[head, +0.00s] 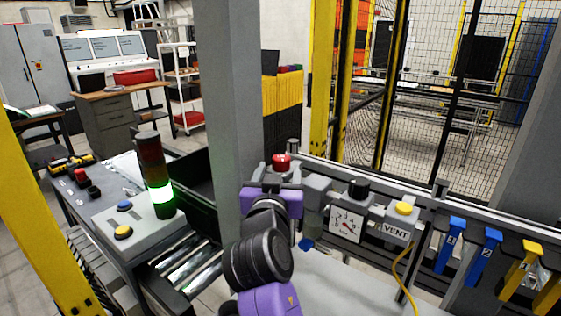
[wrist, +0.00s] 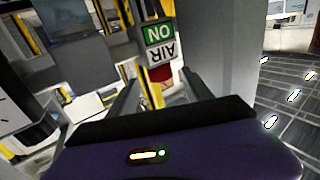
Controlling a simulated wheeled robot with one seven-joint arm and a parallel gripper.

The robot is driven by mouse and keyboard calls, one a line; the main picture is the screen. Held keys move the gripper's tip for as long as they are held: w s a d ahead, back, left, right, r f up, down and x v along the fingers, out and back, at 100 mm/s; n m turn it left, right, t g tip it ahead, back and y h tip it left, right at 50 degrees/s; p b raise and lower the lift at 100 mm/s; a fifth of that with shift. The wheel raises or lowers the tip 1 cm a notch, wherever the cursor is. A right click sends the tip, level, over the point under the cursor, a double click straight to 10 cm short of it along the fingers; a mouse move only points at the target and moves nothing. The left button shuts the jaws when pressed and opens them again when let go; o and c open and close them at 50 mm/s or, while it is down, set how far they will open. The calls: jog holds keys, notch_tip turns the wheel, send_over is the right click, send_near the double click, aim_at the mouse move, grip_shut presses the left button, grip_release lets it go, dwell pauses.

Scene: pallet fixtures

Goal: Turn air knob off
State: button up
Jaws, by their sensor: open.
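The red air knob (head: 281,161) sits on top of the rail unit, just beyond my gripper (head: 273,178) in the head view. In the wrist view, part of the red knob (wrist: 163,74) shows between the fingers of my open gripper (wrist: 158,88). A green-and-white sign (wrist: 160,43) reads AIR ON, upside down, beside the knob. My purple wrist hides the unit below the knob in the head view. I cannot tell whether the fingers touch the knob.
To the right are a pressure gauge (head: 346,225), a black knob (head: 358,187) and a yellow VENT button (head: 403,208), then blue handles (head: 450,245) and yellow handles (head: 520,268). A grey post (head: 222,90) stands close on the left. A signal tower (head: 154,175) glows green.

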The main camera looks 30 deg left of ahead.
aim_at(280, 165)
jog(key=shift+p+x, duration=0.3)
jog(key=shift+x, duration=1.55)
grip_shut()
